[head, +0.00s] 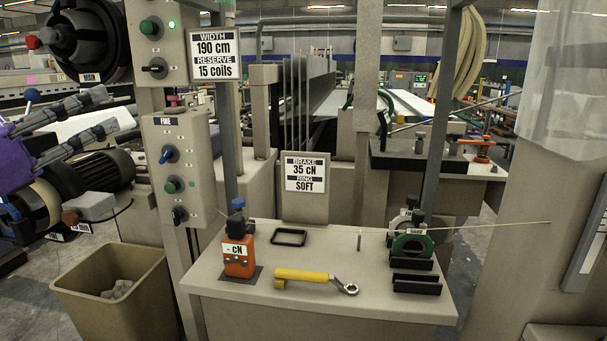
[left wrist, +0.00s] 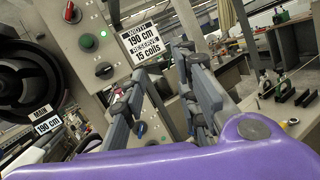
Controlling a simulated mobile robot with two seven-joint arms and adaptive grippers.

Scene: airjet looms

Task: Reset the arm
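My left gripper (head: 115,108) is at the left of the head view, with purple housing and two grey jointed fingers. The fingers stand apart with nothing between them, so it is open. It hangs in the air left of the panel marked FINE (head: 180,165), and I cannot tell whether it touches anything. In the left wrist view the two fingers (left wrist: 163,70) spread apart in front of the WIDTH sign (left wrist: 145,42) and panels. My right gripper is in neither view.
A small table (head: 330,300) holds an orange block marked cN (head: 239,258), a yellow-handled wrench (head: 305,276), a black frame (head: 289,237) and a green device (head: 412,243). Dark motor drums (head: 105,170) stand close to the left arm. A beige bin (head: 110,300) is below.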

